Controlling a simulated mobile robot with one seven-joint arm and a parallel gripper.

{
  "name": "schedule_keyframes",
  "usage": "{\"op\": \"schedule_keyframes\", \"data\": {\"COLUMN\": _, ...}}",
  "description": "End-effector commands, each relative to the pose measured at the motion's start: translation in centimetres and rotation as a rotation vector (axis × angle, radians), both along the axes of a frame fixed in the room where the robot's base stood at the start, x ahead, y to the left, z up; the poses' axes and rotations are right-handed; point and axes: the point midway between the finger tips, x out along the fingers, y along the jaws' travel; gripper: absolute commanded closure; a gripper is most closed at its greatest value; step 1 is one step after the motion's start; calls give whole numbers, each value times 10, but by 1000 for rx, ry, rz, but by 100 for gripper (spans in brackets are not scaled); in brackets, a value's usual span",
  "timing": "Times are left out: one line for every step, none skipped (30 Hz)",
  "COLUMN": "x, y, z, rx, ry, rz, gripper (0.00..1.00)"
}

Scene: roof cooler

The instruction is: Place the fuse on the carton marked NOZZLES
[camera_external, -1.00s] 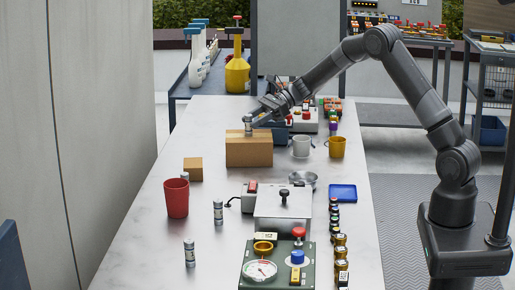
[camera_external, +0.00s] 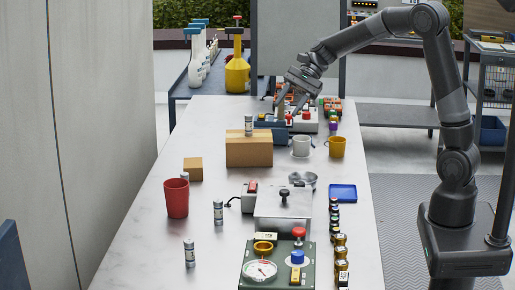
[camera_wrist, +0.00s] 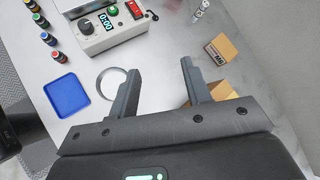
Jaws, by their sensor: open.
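A small grey cylinder, apparently the fuse (camera_external: 248,124), stands upright on top of the larger brown carton (camera_external: 249,150) in the external view. No NOZZLES marking is readable on this carton. My gripper (camera_external: 290,106) is open and empty, above and to the right of the carton, clear of the fuse. In the wrist view my gripper's fingers (camera_wrist: 160,70) are spread with nothing between them. Part of a tan carton (camera_wrist: 218,91) shows behind the right finger; the fuse is not visible there. A smaller carton (camera_external: 193,169) stands on the table; its label (camera_wrist: 217,55) is too small to read.
Two similar cylinders stand on the table (camera_external: 218,212) (camera_external: 190,252), near a red cup (camera_external: 176,198). A white mug (camera_external: 301,146) and a yellow mug (camera_external: 336,147) stand right of the larger carton. A metal dish (camera_external: 303,178) and a blue tray (camera_external: 343,192) lie nearer.

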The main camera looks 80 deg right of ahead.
Motion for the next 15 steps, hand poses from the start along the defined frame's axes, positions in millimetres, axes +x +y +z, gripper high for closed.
{"op": "schedule_keyframes", "data": {"x": -13, "y": 24, "z": 10, "rx": -70, "ry": -19, "rz": 75, "gripper": 56}}
{"op": "schedule_keyframes", "data": {"x": -21, "y": 35, "z": 13, "rx": -112, "ry": -29, "rz": 117, "gripper": 56}}
{"op": "schedule_keyframes", "data": {"x": -32, "y": 49, "z": 17, "rx": -167, "ry": -45, "rz": 177, "gripper": 56}}
{"op": "schedule_keyframes", "data": {"x": -40, "y": 59, "z": 19, "rx": -209, "ry": -56, "rz": 219, "gripper": 56}}
{"op": "schedule_keyframes", "data": {"x": -49, "y": 69, "z": 22, "rx": -251, "ry": -68, "rz": 262, "gripper": 56}}
{"op": "schedule_keyframes", "data": {"x": -61, "y": 81, "z": 25, "rx": -305, "ry": -84, "rz": 321, "gripper": 56}}
{"op": "schedule_keyframes", "data": {"x": -70, "y": 90, "z": 26, "rx": -346, "ry": -97, "rz": 365, "gripper": 56}}
{"op": "schedule_keyframes", "data": {"x": -79, "y": 98, "z": 28, "rx": -389, "ry": -110, "rz": 409, "gripper": 56}}
{"op": "schedule_keyframes", "data": {"x": -91, "y": 108, "z": 30, "rx": -444, "ry": -129, "rz": 469, "gripper": 56}}
{"op": "schedule_keyframes", "data": {"x": -101, "y": 115, "z": 31, "rx": -485, "ry": -142, "rz": 512, "gripper": 56}}
{"op": "schedule_keyframes", "data": {"x": -110, "y": 122, "z": 32, "rx": -528, "ry": -158, "rz": 557, "gripper": 56}}
{"op": "schedule_keyframes", "data": {"x": -122, "y": 130, "z": 33, "rx": -583, "ry": -178, "rz": 617, "gripper": 56}}
{"op": "schedule_keyframes", "data": {"x": -132, "y": 136, "z": 33, "rx": -624, "ry": -193, "rz": 662, "gripper": 56}}
{"op": "schedule_keyframes", "data": {"x": -141, "y": 140, "z": 33, "rx": -666, "ry": -209, "rz": 705, "gripper": 56}}
{"op": "schedule_keyframes", "data": {"x": -153, "y": 147, "z": 34, "rx": -722, "ry": -231, "rz": 764, "gripper": 56}}
